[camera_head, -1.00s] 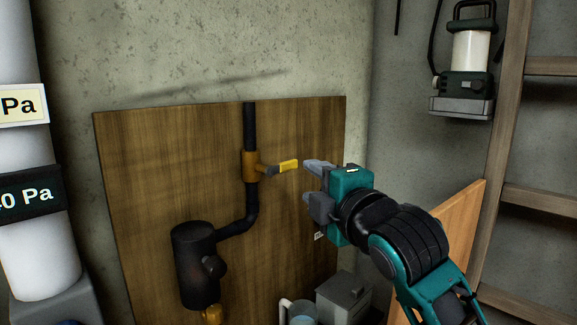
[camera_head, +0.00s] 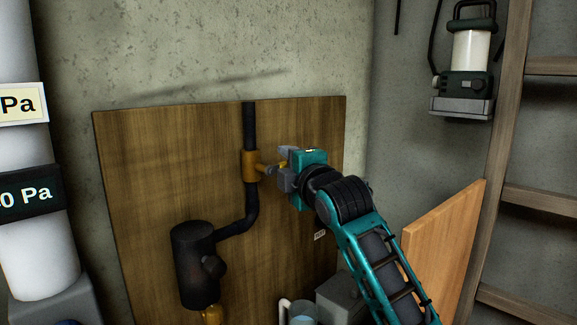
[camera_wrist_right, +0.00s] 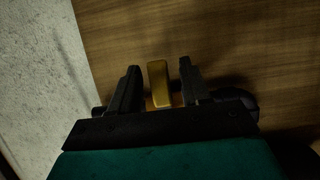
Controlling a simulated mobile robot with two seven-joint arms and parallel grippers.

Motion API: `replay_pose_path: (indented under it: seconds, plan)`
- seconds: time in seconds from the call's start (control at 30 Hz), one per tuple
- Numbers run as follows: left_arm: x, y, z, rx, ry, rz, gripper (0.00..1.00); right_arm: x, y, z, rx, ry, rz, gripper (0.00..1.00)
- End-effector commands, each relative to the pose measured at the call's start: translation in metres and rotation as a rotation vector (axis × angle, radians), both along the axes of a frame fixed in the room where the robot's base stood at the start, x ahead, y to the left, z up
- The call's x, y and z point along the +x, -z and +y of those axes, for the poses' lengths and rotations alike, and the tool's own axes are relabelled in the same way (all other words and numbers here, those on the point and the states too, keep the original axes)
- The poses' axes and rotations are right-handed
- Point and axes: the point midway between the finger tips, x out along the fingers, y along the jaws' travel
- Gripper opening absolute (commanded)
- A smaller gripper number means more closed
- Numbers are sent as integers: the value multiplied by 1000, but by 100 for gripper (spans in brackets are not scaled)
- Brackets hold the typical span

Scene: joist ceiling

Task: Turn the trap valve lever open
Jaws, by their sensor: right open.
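The trap valve (camera_head: 249,165) is a brass-coloured body on a black vertical pipe, mounted on a wooden board. Its lever sticks out to the right, mostly covered by my right gripper (camera_head: 283,168) in the head view. In the right wrist view the yellow lever handle (camera_wrist_right: 158,84) stands between the two dark fingers of my right gripper (camera_wrist_right: 156,85). The dark trap body (camera_head: 195,265) hangs lower left of the valve. My left gripper is not in view.
The wooden board (camera_head: 150,180) is behind the pipe. A grey box (camera_head: 340,298) and a cup-like container (camera_head: 300,313) stand below. A lantern-like device (camera_head: 470,60) hangs at the upper right. A white column (camera_head: 25,245) with pressure labels is at the left.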

Motion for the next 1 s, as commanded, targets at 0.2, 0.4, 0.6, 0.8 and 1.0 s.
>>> replay_pose_path:
  seconds: [0.2, 0.4, 0.6, 0.8, 1.0]
  plan:
    - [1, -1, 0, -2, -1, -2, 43, 0, 0, 0, 0, 0, 0, 46]
    - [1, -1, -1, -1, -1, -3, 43, 0, 0, 0, 0, 0, 0, 27]
    - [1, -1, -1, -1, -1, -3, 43, 0, 0, 0, 0, 0, 0, 8]
    - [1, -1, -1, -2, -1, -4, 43, 0, 0, 0, 0, 0, 0, 0]
    - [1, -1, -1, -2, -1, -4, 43, 0, 0, 0, 0, 0, 1, 0]
